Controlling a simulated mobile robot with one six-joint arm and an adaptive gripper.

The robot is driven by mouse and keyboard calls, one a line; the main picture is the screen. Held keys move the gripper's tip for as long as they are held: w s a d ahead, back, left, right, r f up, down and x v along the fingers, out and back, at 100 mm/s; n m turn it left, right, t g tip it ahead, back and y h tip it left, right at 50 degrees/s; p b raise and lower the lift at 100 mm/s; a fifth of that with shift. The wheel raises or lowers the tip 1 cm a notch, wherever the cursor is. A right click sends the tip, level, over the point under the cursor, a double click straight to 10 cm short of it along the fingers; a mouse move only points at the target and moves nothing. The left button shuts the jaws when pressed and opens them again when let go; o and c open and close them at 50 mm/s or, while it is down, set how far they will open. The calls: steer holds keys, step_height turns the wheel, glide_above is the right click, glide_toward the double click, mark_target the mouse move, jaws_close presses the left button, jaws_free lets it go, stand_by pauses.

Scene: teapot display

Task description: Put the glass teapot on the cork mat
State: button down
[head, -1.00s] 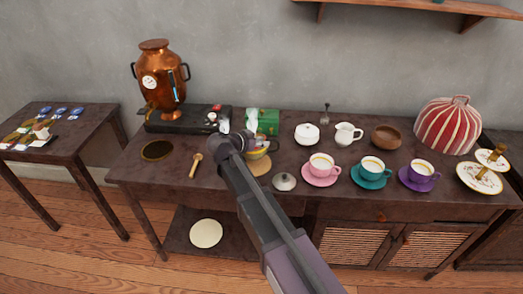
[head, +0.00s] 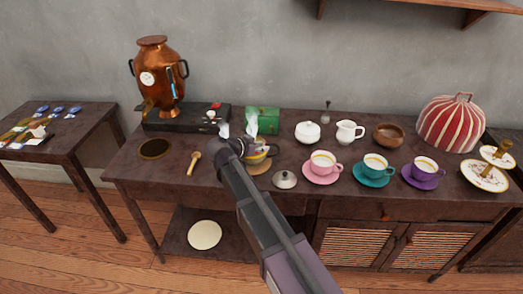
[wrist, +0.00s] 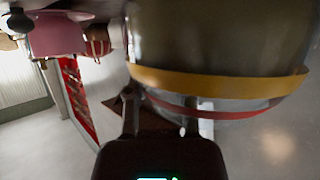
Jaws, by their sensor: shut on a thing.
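The glass teapot (head: 258,155) shows yellowish beside my gripper in the head view, partly hidden by it. It fills the upper right of the wrist view as a large dark glass body (wrist: 215,35) with a yellow band. My gripper (head: 243,143) is shut on the teapot; its fingers also show in the wrist view (wrist: 168,112).
A small domed lid (head: 285,180) lies right of the mat, then a pink cup on its saucer (head: 322,165). A green box (head: 262,120) stands behind. A wooden spoon (head: 193,163) lies to the left, and a copper urn (head: 158,75) stands at the back left.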

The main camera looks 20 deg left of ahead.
steer(key=shift+f, duration=0.2)
stand_by(0.3)
steer(key=shift+c, duration=2.3)
jaws_free()
steer(key=shift+r, duration=0.2)
steer(key=shift+s+a+r+p, duration=0.25)
steer(key=shift+s+r+p, duration=0.15)
steer(key=shift+s, duration=0.1)
steer(key=p+v, duration=0.4)
steer(key=v, duration=0.6)
steer(key=shift+s+a, duration=0.2)
steer(key=shift+s, duration=0.1)
